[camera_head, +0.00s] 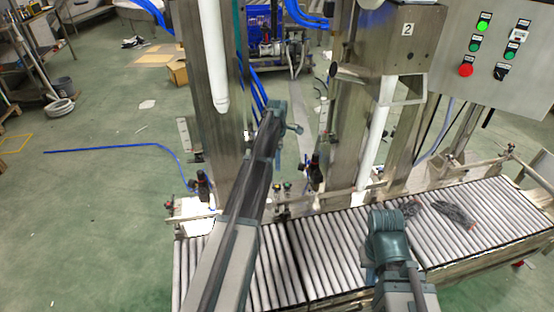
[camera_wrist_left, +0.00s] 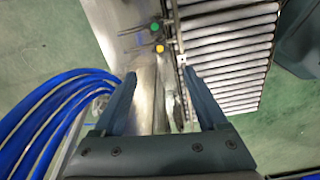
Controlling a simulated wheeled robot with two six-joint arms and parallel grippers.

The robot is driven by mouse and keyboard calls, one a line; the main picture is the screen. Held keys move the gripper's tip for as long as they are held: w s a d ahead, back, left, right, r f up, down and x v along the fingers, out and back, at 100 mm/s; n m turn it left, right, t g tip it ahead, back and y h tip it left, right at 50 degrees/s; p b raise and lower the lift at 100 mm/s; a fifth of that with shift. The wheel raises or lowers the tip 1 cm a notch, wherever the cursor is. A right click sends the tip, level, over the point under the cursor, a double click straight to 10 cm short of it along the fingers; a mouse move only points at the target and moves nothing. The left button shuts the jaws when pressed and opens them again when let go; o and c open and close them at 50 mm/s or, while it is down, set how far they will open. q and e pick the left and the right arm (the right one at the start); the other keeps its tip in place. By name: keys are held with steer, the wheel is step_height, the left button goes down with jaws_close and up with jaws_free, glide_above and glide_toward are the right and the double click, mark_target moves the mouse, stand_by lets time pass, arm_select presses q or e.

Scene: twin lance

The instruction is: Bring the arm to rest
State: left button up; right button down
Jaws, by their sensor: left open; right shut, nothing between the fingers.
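My left arm reaches in from the bottom of the head view. My right arm comes in from the bottom right of the head view. Its teal end with the right gripper (camera_head: 387,220) is over the conveyor; the fingers are hard to make out, and it holds nothing that I can see.
The roller conveyor (camera_head: 341,232) runs under both arms, with dark grey strands (camera_head: 446,210) on it. A control panel (camera_head: 497,50) hangs at upper right. Metal columns (camera_head: 212,95) stand behind. Blue hoses (camera_wrist_left: 52,112) pass close left of my left gripper. Open floor lies left.

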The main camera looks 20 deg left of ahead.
stand_by(0.5)
arm_select(q)
steer(key=s+d+m, duration=1.3)
steer(key=s+d, duration=0.2)
steer(key=d, duration=0.5)
steer(key=s+d+m+y, duration=0.1)
steer(key=s+d+m, duration=0.4)
steer(key=s+m, duration=0.4)
steer(key=s+d+m, duration=0.5)
steer(key=s+m, duration=0.1)
steer(key=s, duration=0.5)
step_height(320, 180, up, 16)
steer(key=w+p, duration=0.1)
steer(key=p, duration=1.4)
steer(key=shift+w+f, duration=0.15)
steer(key=shift+f, duration=0.1)
